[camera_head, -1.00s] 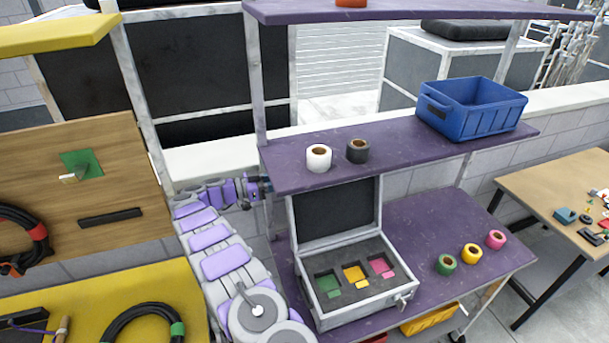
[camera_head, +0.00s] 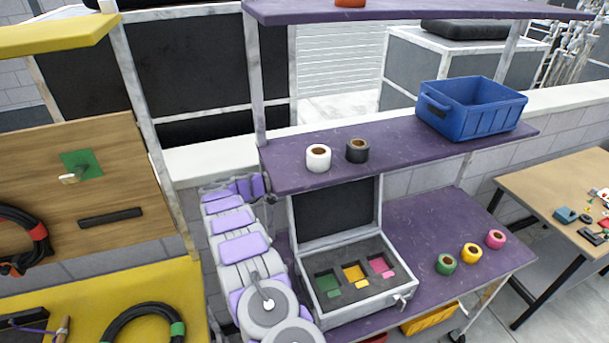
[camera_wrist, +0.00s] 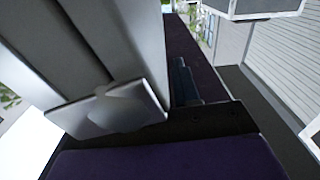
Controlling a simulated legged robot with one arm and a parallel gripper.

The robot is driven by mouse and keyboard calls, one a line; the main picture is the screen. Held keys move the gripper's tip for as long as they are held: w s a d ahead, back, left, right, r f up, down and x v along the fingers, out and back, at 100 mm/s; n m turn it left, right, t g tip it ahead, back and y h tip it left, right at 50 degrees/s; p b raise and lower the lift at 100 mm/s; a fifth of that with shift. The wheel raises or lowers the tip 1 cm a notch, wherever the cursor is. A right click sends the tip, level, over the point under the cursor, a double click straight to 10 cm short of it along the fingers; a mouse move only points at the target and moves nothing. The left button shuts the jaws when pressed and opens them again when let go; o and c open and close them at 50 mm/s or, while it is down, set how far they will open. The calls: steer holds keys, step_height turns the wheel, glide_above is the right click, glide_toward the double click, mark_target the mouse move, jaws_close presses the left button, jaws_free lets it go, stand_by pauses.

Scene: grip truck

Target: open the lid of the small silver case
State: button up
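The small silver case (camera_head: 345,312) stands on the lower purple shelf in the head view. Its lid (camera_head: 336,209) is raised, close to upright, with the dark lining showing. Inside are dark foam and green, yellow and pink pieces. My arm reaches up on the left of the case. Its far end is by the shelf post, left of the lid, and my gripper is mostly hidden there. In the wrist view a grey part with a flat plate fills the upper left; I cannot tell whether it is my gripper. No clear finger opening shows, and I see nothing held.
The upper purple shelf (camera_head: 400,146) overhangs the lid, with white (camera_head: 318,159) and black (camera_head: 357,151) tape rolls and a blue crate (camera_head: 478,112). Green, yellow and pink rolls stand right of the case. A yellow bench (camera_head: 80,300) is at left.

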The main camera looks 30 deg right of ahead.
jaws_close()
stand_by(0.3)
